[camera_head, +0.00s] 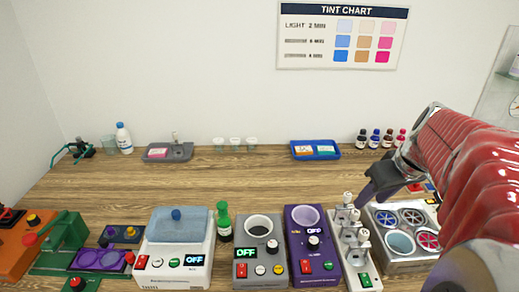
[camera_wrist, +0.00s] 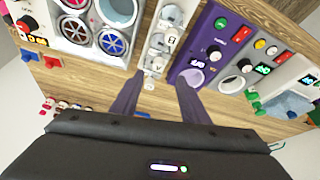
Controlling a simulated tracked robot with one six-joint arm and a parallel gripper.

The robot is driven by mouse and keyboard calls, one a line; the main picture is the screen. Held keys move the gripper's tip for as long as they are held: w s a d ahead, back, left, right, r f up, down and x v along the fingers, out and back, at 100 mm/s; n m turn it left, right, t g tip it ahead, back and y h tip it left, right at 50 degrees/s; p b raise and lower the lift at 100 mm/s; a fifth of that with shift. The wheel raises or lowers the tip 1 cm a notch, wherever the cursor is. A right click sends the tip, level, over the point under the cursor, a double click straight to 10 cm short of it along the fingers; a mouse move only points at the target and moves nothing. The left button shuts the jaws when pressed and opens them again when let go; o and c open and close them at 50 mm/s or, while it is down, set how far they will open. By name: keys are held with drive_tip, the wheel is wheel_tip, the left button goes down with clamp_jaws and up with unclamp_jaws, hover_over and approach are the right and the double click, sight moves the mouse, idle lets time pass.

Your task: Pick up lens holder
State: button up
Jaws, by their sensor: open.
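No part is marked as the lens holder; a narrow grey stand (camera_head: 365,281) bears several white, knob-topped pieces (camera_head: 348,198) that may be holders, but I cannot tell for certain. In the wrist view the stand's white pieces (camera_wrist: 171,15) run in a row, and the end of the row lies between and beyond my fingertips. My gripper (camera_wrist: 161,78) is open with nothing between its two dark fingers. In the head view my gripper (camera_head: 377,190) hangs above the bench, near the back end of the stand. Its fingers partly overlap there.
A purple machine (camera_head: 296,246) stands close left of the stand, and a grey unit with coloured round pots (camera_head: 381,262) close right. Small dark bottles (camera_head: 375,138) and a blue tray (camera_head: 330,143) stand behind. The mid-bench wood (camera_head: 150,185) is clear.

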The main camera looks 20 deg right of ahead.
sight(357, 213)
drive_tip(key=x, duration=0.5)
drive_tip(key=shift+w+f, duration=0.1)
drive_tip(key=shift+f, duration=0.25)
drive_tip(key=shift+d+x, duration=0.2)
drive_tip(key=shift+x, duration=2.4)
drive_tip(key=shift+c, duration=0.6)
clamp_jaws()
